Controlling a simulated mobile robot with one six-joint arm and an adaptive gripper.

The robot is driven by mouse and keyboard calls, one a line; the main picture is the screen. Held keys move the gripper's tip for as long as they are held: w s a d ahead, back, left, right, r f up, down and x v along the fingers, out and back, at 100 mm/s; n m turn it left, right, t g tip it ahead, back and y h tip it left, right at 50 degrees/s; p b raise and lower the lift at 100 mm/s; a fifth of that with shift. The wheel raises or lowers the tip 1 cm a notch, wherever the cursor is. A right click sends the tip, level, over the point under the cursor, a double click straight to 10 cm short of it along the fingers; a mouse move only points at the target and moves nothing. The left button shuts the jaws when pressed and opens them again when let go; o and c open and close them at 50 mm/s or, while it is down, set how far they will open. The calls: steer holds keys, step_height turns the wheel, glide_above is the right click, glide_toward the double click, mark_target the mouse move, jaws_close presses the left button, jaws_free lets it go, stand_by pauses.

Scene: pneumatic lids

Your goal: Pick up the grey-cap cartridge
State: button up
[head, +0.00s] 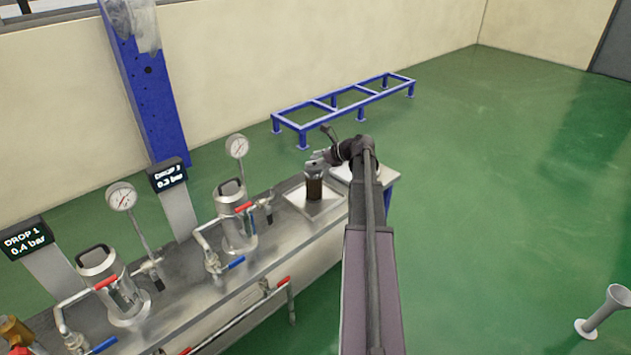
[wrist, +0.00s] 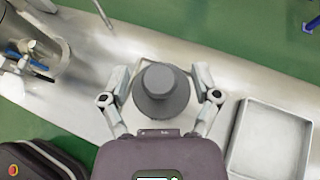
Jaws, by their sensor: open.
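The grey-cap cartridge (head: 314,184) stands upright on a light square plate (head: 298,201) near the right end of the steel bench. In the wrist view its round grey cap (wrist: 161,92) sits between the two fingers of my open gripper (wrist: 161,97), with a gap on each side. In the head view my gripper (head: 316,161) is at the top of the cartridge, partly hiding its cap. I cannot tell whether the fingers touch it.
A shallow white tray (wrist: 270,142) lies to the right of the cartridge. Two metal vessels (head: 235,215) (head: 112,282) with gauges, pipes and valves stand to the left on the bench. A low blue frame (head: 343,104) stands on the green floor behind.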

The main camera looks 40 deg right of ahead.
steer(key=shift+c, duration=0.2)
jaws_close()
steer(key=shift+r, duration=0.1)
steer(key=shift+r+p, duration=1.7)
steer(key=shift+p, duration=0.15)
steer(key=s+d, duration=0.2)
steer(key=s, duration=0.5)
steer(key=s+d+r+p, duration=0.1)
steer(key=s+d, duration=0.2)
steer(key=s, duration=0.5)
steer(key=shift+d+r, duration=0.15)
steer(key=shift+r, duration=0.05)
